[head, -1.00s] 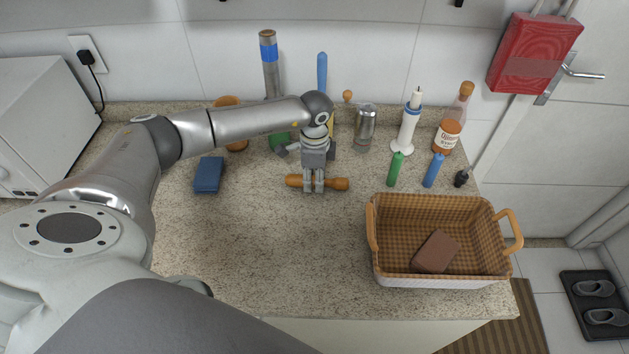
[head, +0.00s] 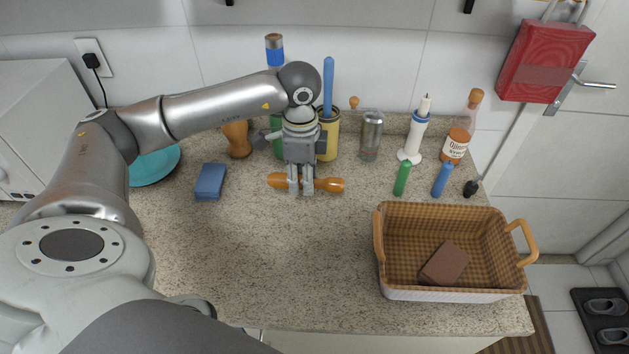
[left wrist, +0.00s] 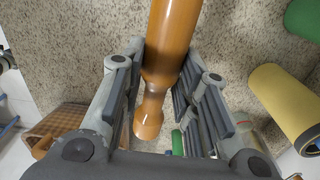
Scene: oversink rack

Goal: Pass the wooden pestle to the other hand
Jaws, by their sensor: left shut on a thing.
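The wooden pestle (head: 328,185) is orange-brown and lies crosswise in the head view, above or on the speckled counter. My left gripper (head: 301,186) comes down from above and is shut on its middle. In the left wrist view the pestle (left wrist: 168,58) runs between the two fingers of the left gripper (left wrist: 162,82), its knobbed end pointing down the picture. The fingers hide part of the pestle's middle. My right gripper does not show in either view now.
A wicker basket (head: 385,280) with a brown block (head: 444,263) stands at the right. A blue sponge (head: 210,182) lies at the left. Behind are a yellow canister (head: 328,145), a metal shaker (head: 371,135) and several bottles. The counter's front middle (head: 270,260) is clear.

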